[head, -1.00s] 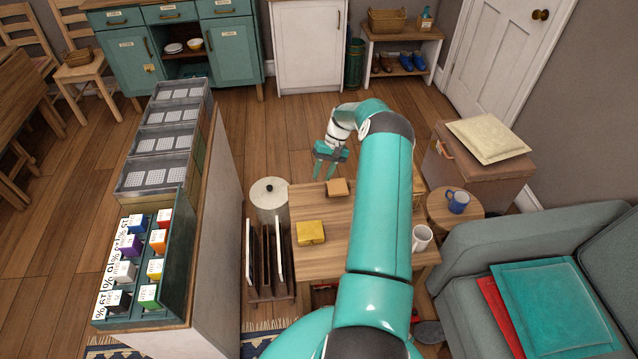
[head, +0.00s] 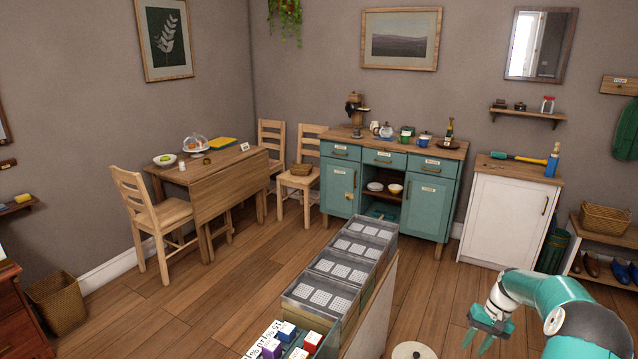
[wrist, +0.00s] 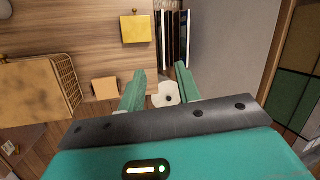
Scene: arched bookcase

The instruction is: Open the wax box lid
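No thing in these frames is clearly labelled as the wax box. In the wrist view, a small yellow box (wrist: 135,29) lies on a wooden tabletop (wrist: 90,35), beyond my fingertips and slightly left. A smaller light-wood block or box (wrist: 105,88) lies on the same top, left of my left finger. My gripper (wrist: 160,69) has its two green fingers apart with nothing between them; a round white lidded bin (wrist: 167,94) shows below the gap. In the head view, my gripper (head: 481,341) hangs at the lower right, over the floor. The tabletop is out of the head view.
A counter with grey-lidded bins (head: 340,270) and coloured boxes (head: 287,331) stands at the lower middle. Behind are a teal sideboard (head: 430,200), white cabinet (head: 505,215) and drop-leaf table (head: 230,195). A slotted rack (wrist: 172,40) stands beside the tabletop. Open floor (head: 200,305) lies left.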

